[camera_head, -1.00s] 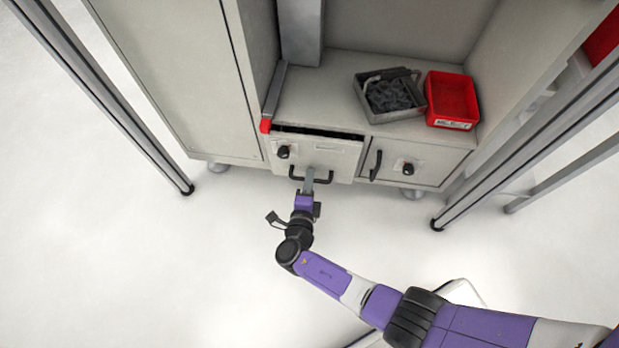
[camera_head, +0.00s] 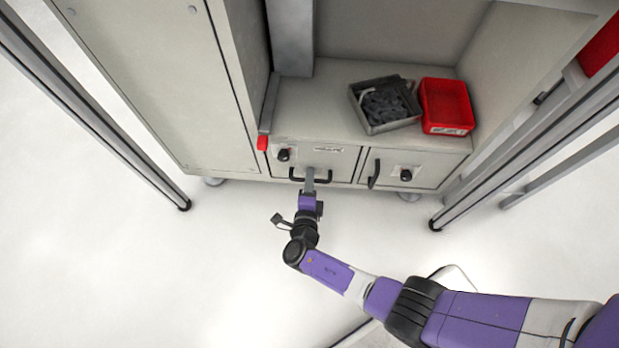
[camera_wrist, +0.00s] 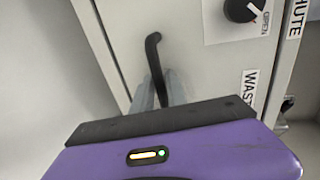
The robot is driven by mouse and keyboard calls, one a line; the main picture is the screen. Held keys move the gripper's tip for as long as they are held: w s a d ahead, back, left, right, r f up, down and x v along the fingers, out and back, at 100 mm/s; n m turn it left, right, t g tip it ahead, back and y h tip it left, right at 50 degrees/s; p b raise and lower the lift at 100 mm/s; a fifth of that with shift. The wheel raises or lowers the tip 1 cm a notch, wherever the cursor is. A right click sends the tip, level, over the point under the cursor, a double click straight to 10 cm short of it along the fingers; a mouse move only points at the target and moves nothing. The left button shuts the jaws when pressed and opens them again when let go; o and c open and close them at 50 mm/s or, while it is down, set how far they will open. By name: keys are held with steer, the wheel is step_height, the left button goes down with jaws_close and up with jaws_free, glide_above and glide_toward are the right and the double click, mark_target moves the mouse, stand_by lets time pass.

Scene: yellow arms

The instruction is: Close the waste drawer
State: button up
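The waste drawer (camera_head: 335,160) is the left of two light grey fronts low in the cabinet. Its front sits about level with the door beside it, and no gap shows above it. In the wrist view the drawer front (camera_wrist: 200,65) bears a partly hidden label starting "WAS". Its black bar handle (camera_head: 325,179) also shows in the wrist view (camera_wrist: 153,52).
A small door (camera_head: 420,167) with a black knob and handle is right of the drawer. On the shelf above are a grey bin (camera_head: 386,127) with dark parts and a red bin (camera_head: 446,104).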

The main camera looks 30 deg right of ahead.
steer(key=shift+w+r, duration=0.15)
steer(key=shift+r, duration=0.05)
steer(key=shift+s+a+r, duration=0.1)
steer(key=shift+s, duration=0.1)
steer(key=p+v, duration=0.3)
steer(key=v, duration=0.4)
steer(key=shift+s+f, duration=0.25)
steer(key=shift+s, duration=0.05)
steer(key=shift+a, duration=0.15)
